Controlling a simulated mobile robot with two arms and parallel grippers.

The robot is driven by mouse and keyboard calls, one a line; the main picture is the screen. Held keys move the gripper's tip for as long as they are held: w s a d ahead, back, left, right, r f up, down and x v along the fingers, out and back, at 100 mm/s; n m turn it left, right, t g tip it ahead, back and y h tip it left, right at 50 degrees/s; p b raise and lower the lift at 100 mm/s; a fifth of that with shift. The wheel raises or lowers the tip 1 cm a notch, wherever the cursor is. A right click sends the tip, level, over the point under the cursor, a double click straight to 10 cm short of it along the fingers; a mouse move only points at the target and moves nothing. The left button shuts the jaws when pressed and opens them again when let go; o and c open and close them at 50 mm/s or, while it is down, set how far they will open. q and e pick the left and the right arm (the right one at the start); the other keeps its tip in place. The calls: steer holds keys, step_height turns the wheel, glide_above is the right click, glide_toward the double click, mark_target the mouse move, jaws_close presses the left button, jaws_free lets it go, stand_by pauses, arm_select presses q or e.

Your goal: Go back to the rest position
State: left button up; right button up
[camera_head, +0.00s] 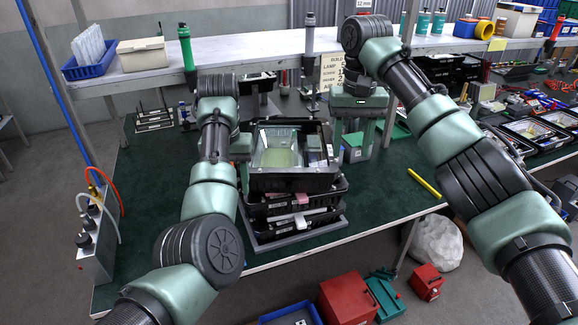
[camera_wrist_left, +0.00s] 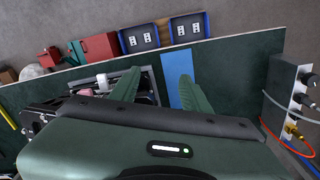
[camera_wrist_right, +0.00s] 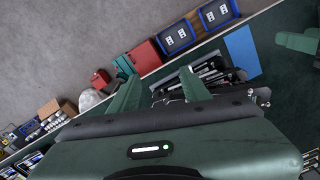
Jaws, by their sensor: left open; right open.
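A stack of black floodlight housings (camera_head: 292,182) stands on a grey base at the front middle of the dark green bench (camera_head: 160,195). The top housing has a clear pane. My left gripper (camera_wrist_left: 158,88) is open and empty to the left of the stack; in the head view my own arm partly hides it. My right gripper (camera_head: 363,135) is open behind and right of the stack, fingers down. It also shows in the right wrist view (camera_wrist_right: 160,90), with part of the stack beyond its fingers. Nothing shows held in either gripper.
A shelf (camera_head: 220,76) with bins and bottles runs along the back. A grey valve box (camera_head: 95,243) is at the left edge. A yellow bar (camera_head: 424,184) lies on the right. Red boxes (camera_head: 348,298) stand on the floor.

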steer(key=shift+w+r, duration=0.15)
steer(key=shift+r, duration=0.7)
steer(key=shift+w, duration=0.1)
